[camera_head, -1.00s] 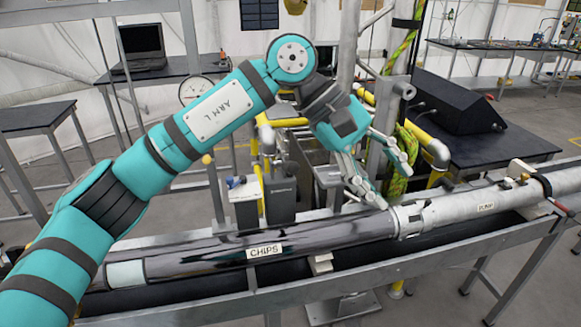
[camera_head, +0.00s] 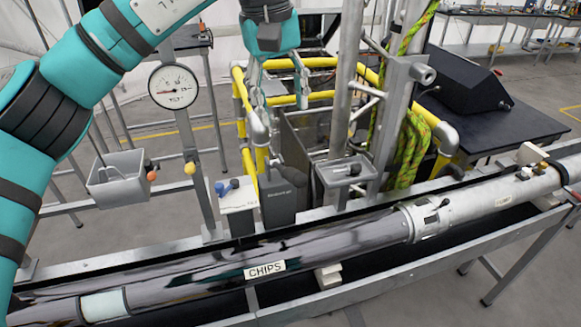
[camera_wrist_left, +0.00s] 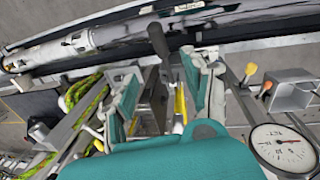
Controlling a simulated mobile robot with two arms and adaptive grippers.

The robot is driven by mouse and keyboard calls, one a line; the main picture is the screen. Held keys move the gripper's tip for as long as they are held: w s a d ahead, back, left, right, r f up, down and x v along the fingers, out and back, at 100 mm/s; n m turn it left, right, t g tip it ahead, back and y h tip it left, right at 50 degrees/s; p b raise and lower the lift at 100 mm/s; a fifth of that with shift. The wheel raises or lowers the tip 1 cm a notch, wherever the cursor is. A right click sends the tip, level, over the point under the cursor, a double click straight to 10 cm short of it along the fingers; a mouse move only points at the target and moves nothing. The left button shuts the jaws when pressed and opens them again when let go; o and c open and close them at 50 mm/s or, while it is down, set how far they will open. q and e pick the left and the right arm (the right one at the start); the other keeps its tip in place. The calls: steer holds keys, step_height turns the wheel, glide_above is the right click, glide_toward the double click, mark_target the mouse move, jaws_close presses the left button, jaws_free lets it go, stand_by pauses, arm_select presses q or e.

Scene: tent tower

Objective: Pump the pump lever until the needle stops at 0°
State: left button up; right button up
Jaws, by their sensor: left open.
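The round white gauge (camera_head: 174,86) stands on a post left of my left gripper; it also shows in the wrist view (camera_wrist_left: 283,148). Its needle's exact reading is too small to tell. My left gripper (camera_head: 280,104) points down, open and empty, above the yellow-railed frame. In the wrist view this handle (camera_wrist_left: 159,40) stands beyond the fingertips, roughly between the two fingers, with no clear contact. The lever's lower part is hidden. My right gripper is not in view.
A long pipe marked CHIPS (camera_head: 340,239) lies in a trough across the front. Yellow rails (camera_head: 242,95), metal posts and a green rope (camera_head: 412,150) crowd the right side. A grey box (camera_head: 120,178) and a yellow knob (camera_head: 189,168) are at left.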

mark_target(294, 170)
arm_select(q)
steer(key=f, duration=0.2)
steer(key=f+p, duration=0.1)
steer(key=f, duration=0.1)
steer(key=d+f, duration=0.1)
steer(key=f, duration=0.1)
steer(key=shift+s+f+p, duration=0.3)
steer(key=shift+s+p, duration=0.05)
steer(key=shift+p, duration=0.05)
steer(key=f+p, duration=0.1)
steer(key=f, duration=0.4)
steer(key=d+f+p, duration=0.1)
steer(key=f, duration=0.2)
steer(key=shift+w+d+f+p, duration=0.1)
steer(key=shift+w+f+p, duration=0.2)
steer(key=shift+w+p, duration=0.05)
steer(key=shift+f, duration=0.4)
steer(key=c, duration=1)
jaws_close()
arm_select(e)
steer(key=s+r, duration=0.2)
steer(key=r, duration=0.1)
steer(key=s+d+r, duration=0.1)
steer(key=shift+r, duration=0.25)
